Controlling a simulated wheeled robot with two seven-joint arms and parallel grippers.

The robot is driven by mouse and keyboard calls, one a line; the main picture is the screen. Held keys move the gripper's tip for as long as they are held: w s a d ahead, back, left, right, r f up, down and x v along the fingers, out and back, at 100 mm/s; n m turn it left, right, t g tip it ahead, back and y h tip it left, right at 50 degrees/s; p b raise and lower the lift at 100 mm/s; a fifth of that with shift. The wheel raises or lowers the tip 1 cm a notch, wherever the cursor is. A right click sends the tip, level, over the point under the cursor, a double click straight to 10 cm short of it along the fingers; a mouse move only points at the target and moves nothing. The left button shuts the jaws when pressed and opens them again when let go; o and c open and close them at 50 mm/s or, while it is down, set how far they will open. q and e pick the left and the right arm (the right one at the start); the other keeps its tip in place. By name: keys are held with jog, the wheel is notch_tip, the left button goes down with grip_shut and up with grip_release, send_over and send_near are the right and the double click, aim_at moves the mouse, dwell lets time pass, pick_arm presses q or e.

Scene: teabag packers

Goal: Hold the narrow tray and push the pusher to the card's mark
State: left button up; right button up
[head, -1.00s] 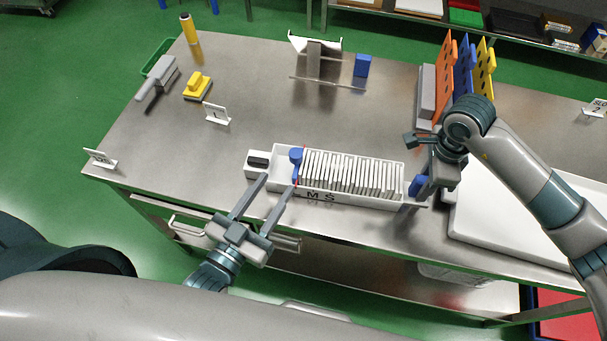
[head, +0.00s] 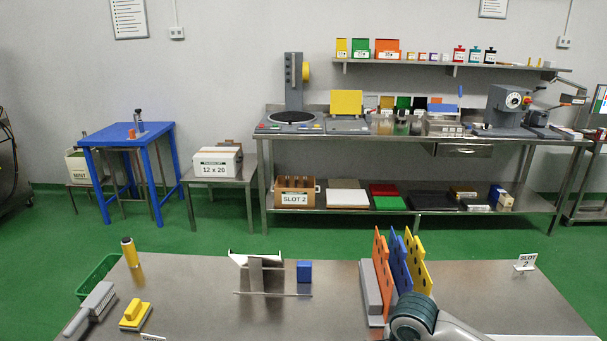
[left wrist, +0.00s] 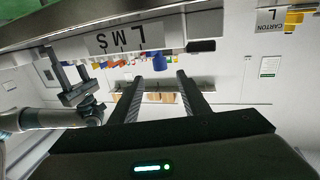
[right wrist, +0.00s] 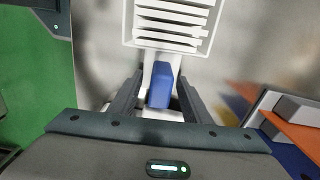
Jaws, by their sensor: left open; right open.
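The narrow tray (right wrist: 212,38) shows in the right wrist view, with a row of thin white packets in it. A blue tab (right wrist: 160,84) at its end stands between the open fingers of my right gripper (right wrist: 159,78); contact cannot be told. In the left wrist view the tray's side (left wrist: 72,50) carries the letters L, M and S upside down. A card (left wrist: 270,20) there reads CARTON L. The tray and both grippers are outside the head view.
On the table in the head view are a white stand (head: 258,275), a blue block (head: 304,272), upright coloured boards (head: 400,265), a yellow-handled block (head: 135,315) and a green bin (head: 97,278). The middle has bare space.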

notch_tip(320, 180, up, 12)
dwell(0.6)
dwell(0.4)
